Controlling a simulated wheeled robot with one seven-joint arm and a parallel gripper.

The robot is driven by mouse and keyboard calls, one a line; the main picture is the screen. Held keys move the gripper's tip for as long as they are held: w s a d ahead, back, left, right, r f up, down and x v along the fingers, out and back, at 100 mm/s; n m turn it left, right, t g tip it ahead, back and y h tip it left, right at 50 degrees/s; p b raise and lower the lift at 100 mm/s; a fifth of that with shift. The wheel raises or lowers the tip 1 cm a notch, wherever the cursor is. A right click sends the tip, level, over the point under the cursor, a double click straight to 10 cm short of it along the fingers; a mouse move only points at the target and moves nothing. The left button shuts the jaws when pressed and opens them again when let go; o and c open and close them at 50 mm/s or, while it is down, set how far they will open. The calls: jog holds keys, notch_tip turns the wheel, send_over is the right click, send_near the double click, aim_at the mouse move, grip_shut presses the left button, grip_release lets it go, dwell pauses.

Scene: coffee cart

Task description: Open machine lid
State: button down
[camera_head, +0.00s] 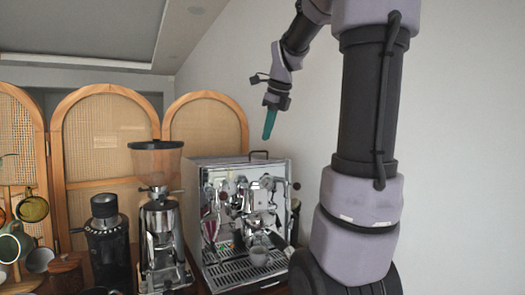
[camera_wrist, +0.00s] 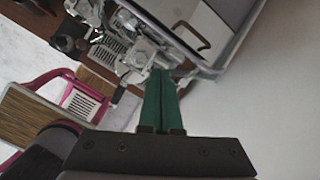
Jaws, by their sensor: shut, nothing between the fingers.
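The silver espresso machine (camera_head: 192,180) stands on the counter at the centre of the head view. A dark loop handle (camera_head: 258,153) rises from its top, and the lid looks shut. My gripper (camera_head: 267,138) has green fingers pointing down, above the machine top and close to the handle, apart from it as far as I can tell. In the wrist view, my gripper (camera_wrist: 162,72) has its two green fingers together with nothing between them. The lid's handle (camera_wrist: 192,36) shows there just beyond the fingertips, to the right. The machine's front fittings (camera_wrist: 140,55) show to the left.
A grinder with a brown hopper (camera_head: 158,160) and a dark grinder (camera_head: 107,235) stand left of the machine. Mugs (camera_head: 33,208) hang at far left. A bare wall (camera_head: 455,150) is at right.

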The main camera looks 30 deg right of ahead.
jog(key=w+d+f+m, duration=0.3)
jog(key=w+f+m, duration=0.35)
jog(key=f, duration=0.25)
jog(key=shift+w+a+r, duration=0.2)
jog(key=shift+w+r, duration=0.9)
jog(key=shift+r, duration=0.25)
